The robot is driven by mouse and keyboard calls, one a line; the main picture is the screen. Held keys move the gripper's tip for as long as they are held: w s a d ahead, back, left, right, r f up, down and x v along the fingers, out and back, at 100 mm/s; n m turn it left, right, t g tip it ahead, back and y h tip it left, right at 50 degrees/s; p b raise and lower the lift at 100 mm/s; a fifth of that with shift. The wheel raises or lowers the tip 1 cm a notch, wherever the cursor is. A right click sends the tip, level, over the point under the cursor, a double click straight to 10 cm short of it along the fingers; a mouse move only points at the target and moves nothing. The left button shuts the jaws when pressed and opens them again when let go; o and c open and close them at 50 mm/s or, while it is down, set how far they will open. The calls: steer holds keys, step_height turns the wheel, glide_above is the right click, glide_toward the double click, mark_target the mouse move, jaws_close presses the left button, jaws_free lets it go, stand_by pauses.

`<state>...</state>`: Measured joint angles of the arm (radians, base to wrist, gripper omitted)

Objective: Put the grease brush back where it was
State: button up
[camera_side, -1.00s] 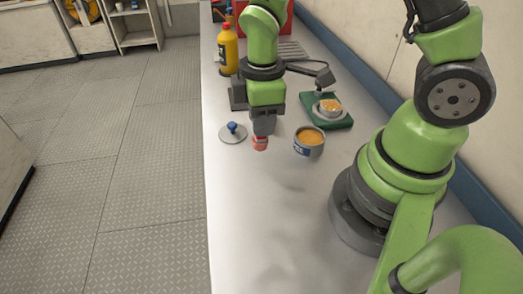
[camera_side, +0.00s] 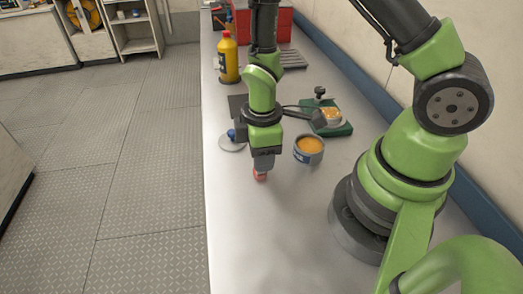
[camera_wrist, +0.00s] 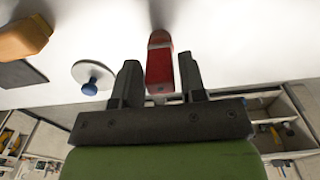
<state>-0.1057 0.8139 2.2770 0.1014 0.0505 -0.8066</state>
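A short red piece (camera_side: 260,176), which I take to be the grease brush, sits between the fingers of my gripper (camera_side: 262,166). In the wrist view the red piece (camera_wrist: 160,70) lies between the two dark fingers (camera_wrist: 160,85), its far end duller and brownish; bristles cannot be made out. The gripper points down over the bare bench, in front of and left of an open tin (camera_side: 309,157) of orange-brown grease. A round grey lid with a blue knob (camera_side: 230,147) lies behind and left of the gripper, partly covered by it.
A green base (camera_side: 343,130) carrying a round part with orange grease stands behind the tin. A yellow bottle (camera_side: 228,58) and red box (camera_side: 277,24) are farther back. The bench (camera_side: 265,240) is clear in front; its left edge drops to the floor.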

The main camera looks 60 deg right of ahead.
steer(key=shift+o, duration=0.9)
steer(key=shift+r, duration=0.15)
step_height(320, 180, up, 21)
steer(key=s+m+t, duration=0.3)
steer(key=m, duration=0.3)
steer(key=s+r+m+t+y, duration=0.1)
steer(key=s+r+m+t, duration=0.3)
steer(key=s+r+m, duration=0.1)
steer(key=shift+s+r+m+y, duration=0.35)
steer(key=shift+s+m, duration=0.4)
steer(key=shift+m, duration=0.35)
